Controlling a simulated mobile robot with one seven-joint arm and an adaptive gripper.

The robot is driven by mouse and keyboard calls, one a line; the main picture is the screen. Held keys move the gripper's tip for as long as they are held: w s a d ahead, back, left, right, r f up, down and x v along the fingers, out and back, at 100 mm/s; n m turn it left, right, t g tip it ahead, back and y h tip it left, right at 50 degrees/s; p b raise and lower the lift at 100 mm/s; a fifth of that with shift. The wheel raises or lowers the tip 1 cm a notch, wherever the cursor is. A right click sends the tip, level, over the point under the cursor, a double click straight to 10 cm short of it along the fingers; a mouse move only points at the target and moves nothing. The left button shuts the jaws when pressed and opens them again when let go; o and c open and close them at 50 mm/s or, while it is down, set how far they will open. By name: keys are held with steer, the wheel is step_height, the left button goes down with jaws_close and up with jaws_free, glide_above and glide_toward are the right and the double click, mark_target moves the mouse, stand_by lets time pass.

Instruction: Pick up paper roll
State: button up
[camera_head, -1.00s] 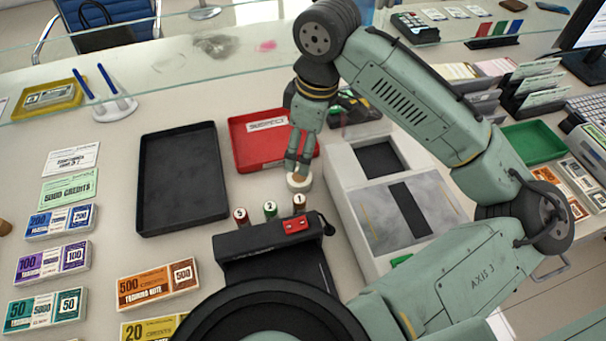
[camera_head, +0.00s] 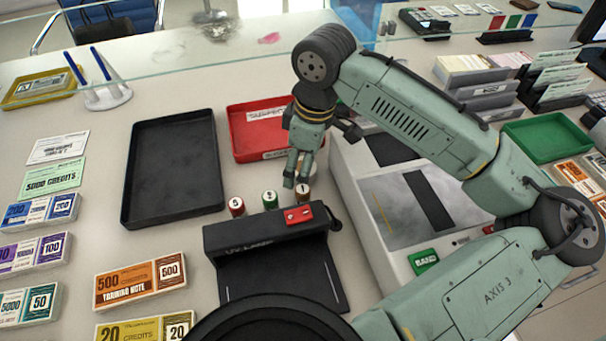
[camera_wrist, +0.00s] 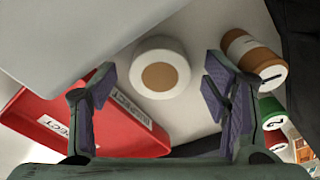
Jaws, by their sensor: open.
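The paper roll (camera_wrist: 144,60) is white with a brown core and stands on end on the counter. In the wrist view it lies ahead of the gap between my fingers, near the middle, and neither finger visibly touches it. My gripper (camera_wrist: 158,100) is open, with one finger on each side of the view. In the head view my gripper (camera_head: 296,180) points down behind the numbered coin rolls and mostly hides the paper roll.
Numbered coin rolls (camera_head: 269,199) stand close to my gripper, behind the black UV lamp (camera_head: 235,240). A red tray (camera_head: 240,142) is behind left, an empty black tray (camera_head: 172,170) farther left. A grey machine (camera_head: 385,215) stands on the right.

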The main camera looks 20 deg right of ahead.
steer(key=shift+c, duration=0.6)
steer(key=c, duration=1.1)
steer(key=shift+r, duration=0.1)
